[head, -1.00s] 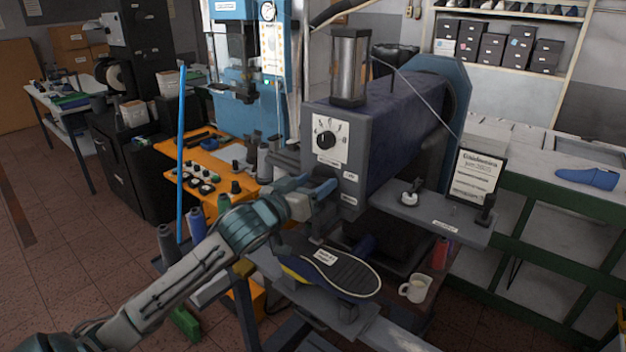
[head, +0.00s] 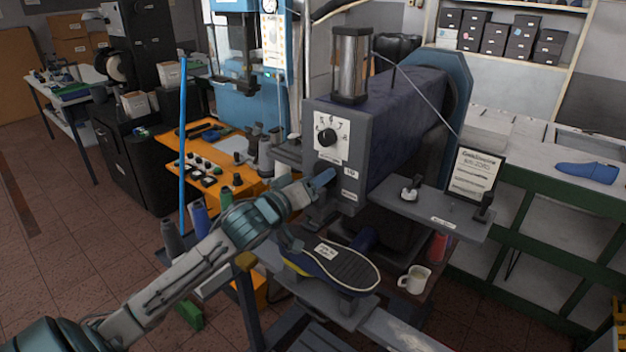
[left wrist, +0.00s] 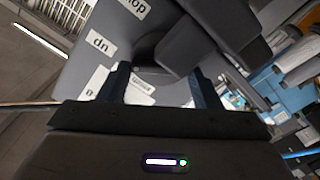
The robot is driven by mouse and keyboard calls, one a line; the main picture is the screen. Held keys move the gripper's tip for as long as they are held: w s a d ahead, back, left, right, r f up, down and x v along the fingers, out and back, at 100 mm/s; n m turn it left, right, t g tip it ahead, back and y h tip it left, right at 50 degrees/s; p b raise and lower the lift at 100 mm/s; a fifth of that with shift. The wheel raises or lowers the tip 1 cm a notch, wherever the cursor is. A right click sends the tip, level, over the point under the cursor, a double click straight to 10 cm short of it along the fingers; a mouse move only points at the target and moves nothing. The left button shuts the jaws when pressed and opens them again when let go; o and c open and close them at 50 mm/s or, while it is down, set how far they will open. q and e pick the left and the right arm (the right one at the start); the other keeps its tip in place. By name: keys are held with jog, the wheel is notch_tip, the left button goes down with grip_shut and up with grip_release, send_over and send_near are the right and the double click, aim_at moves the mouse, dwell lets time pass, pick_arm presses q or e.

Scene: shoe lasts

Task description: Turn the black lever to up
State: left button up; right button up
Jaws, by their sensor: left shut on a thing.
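The black lever (left wrist: 182,48) is on the front of the grey machine (head: 340,212). In the left wrist view it shows as a dark, rounded bar in front of a grey panel with white labels, one reading "dn". My left gripper (head: 325,179) is at the machine's front face, below the dial, and hides most of the lever in the head view. Its two blue fingers (left wrist: 158,88) are a little apart in the left wrist view, shut on the lever. The exact contact is hard to see. My right gripper is not in view.
A white dial plate (head: 328,152) sits above the gripper. A shoe with its sole up (head: 345,270) lies on a support below. An orange bench (head: 175,143) with controls is at the left.

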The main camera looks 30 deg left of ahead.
pick_arm(q)
jog(key=shift+f, duration=0.15)
jog(key=o, duration=1)
jog(key=shift+c, duration=0.2)
jog(key=shift+o, duration=0.2)
jog(key=shift+w+d, duration=0.1)
jog(key=shift+w, duration=0.05)
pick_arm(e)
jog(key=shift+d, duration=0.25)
